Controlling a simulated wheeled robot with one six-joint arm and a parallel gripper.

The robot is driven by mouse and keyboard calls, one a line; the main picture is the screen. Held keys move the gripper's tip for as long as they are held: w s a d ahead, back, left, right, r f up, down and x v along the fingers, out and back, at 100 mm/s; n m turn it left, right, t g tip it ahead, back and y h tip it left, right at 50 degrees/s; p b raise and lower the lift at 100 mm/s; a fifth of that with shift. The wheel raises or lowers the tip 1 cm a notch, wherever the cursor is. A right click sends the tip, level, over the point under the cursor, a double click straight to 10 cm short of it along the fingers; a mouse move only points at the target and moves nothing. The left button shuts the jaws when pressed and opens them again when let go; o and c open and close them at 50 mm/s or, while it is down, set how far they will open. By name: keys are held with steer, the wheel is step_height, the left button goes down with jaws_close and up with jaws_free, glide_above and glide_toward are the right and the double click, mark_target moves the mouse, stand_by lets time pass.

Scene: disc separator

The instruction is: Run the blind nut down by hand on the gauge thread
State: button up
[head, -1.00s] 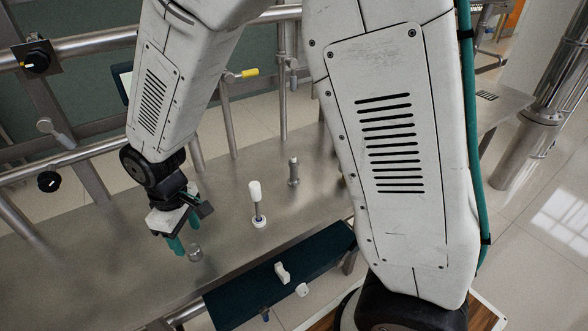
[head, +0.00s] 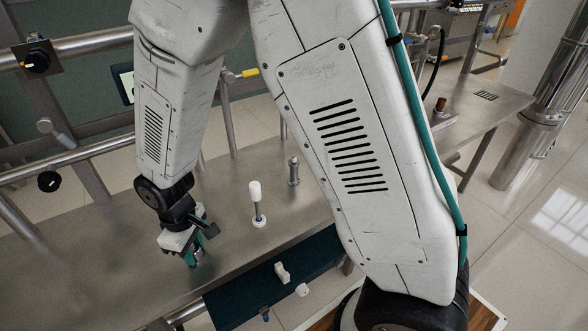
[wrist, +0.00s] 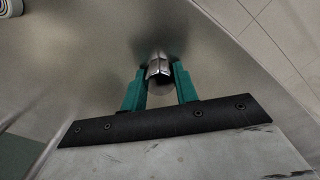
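A small bright metal piece with flat sides, seemingly the blind nut (wrist: 159,68), is at the green fingertips of my gripper (wrist: 160,80) in the wrist view. One finger is on each side of it; whether both press on it I cannot tell. In the head view my gripper (head: 194,260) is low over the steel table (head: 110,255), pointing down, and mostly hides the piece. A white-topped pin with a grey shaft on a white round base (head: 257,205) stands upright to its right. A grey metal post (head: 293,171) stands behind that; which is the gauge thread is unclear.
A dark teal tray (head: 235,300) at the table's front edge carries white pieces (head: 282,272). Steel rails (head: 80,160) with black knobs run along the back left. The table left of my gripper is clear.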

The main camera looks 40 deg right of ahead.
steer(key=c, duration=0.4)
steer(key=shift+r, duration=0.15)
steer(key=shift+r, duration=1.55)
steer(key=shift+r, duration=0.1)
steer(key=shift+r, duration=2.4)
